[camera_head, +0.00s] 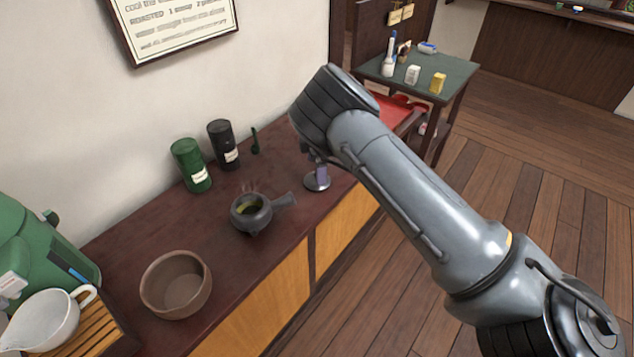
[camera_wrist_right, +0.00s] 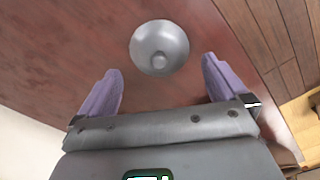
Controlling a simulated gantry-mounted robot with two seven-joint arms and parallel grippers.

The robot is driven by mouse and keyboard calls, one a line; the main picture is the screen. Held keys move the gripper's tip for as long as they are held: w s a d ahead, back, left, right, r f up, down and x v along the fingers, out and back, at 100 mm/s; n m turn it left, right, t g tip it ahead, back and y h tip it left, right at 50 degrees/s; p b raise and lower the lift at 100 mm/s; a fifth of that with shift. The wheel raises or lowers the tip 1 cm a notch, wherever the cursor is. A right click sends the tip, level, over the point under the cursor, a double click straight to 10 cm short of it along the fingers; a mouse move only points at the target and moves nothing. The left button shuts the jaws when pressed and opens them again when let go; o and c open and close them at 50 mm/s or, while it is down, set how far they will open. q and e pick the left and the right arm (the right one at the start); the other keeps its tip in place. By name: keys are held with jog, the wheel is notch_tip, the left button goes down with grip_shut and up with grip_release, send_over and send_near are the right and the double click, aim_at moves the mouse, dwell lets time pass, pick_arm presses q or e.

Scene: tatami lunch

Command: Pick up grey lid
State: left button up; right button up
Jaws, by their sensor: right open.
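The grey lid (camera_wrist_right: 160,42) is a round metallic disc with a small knob, lying on the dark red counter in the right wrist view. In the head view the lid (camera_head: 314,184) shows just below my right gripper (camera_head: 319,172). In the wrist view my right gripper (camera_wrist_right: 161,65) has its two purple fingers spread apart, with the lid just ahead of and between them. Nothing is held. The arm hides much of the gripper in the head view. My left gripper is not in view.
A dark side-handled pot (camera_head: 251,214) stands left of the lid on the counter (camera_head: 228,270). A green canister (camera_head: 190,165), a black canister (camera_head: 222,145) and a brown bowl (camera_head: 176,284) also stand there. A red tray (camera_head: 393,112) lies farther back.

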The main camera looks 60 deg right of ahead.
aim_at(310, 179)
notch_tip(310, 179, down, 4)
jog(key=shift+f+b, duration=0.1)
jog(key=shift+b, duration=0.8)
jog(key=shift+c, duration=0.3)
jog(key=shift+c, duration=1.1)
jog(key=shift+d, duration=0.15)
jog(key=c, duration=1)
